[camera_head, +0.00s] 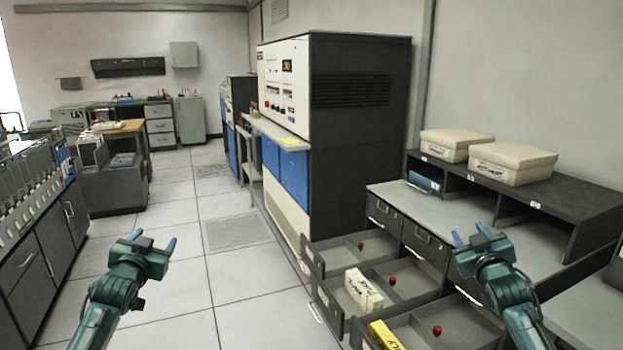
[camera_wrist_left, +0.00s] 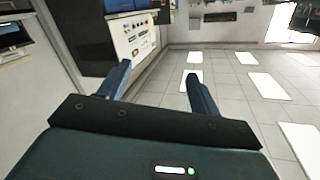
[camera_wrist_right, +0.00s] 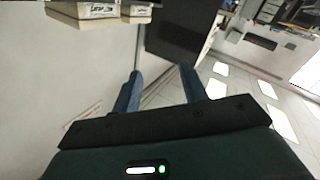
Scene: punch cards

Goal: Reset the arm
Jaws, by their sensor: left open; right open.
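My left gripper (camera_head: 154,241) is open and empty above the tiled floor, at the lower left of the head view. Its two blue fingers stand apart in the left wrist view (camera_wrist_left: 160,88). My right gripper (camera_head: 470,240) is open and empty, in front of the grey desk unit (camera_head: 455,207) in the head view. Its fingers also stand apart with nothing between them in the right wrist view (camera_wrist_right: 160,90). Both arms reach forward from the bottom of the head view.
Open drawers (camera_head: 343,252) jut out below my right gripper, holding a white card block (camera_head: 363,290), a yellow box (camera_head: 385,335) and red knobs. Two lidded boxes (camera_head: 512,162) sit on the shelf. A large cabinet (camera_head: 358,120) stands behind. The floor (camera_head: 185,270) between is clear.

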